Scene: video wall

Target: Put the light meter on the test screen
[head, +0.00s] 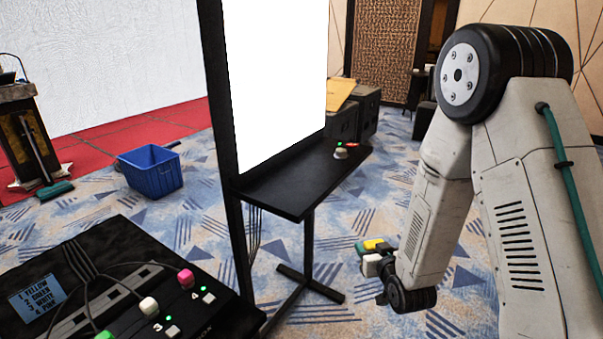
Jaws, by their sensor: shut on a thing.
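The test screen (275,75) is a bright blank white panel in a black upright frame, with a black shelf (290,190) at its foot. A small pale device (341,153) with a green light and a red part beside it sits at the shelf's right end. My gripper (371,255) hangs low to the right of the shelf, below its level and apart from it. It is shut on a small yellow and dark thing (374,244). I cannot tell from its shape whether this is the light meter. The fingertips are small and partly hidden.
A black console (130,265) with green, white and pink knobs and a blue list display stands at front left. A blue crate (150,172) and a lectern (25,135) are at left. Dark cases (365,112) stand behind the shelf. Patterned carpet is open around the shelf's stand.

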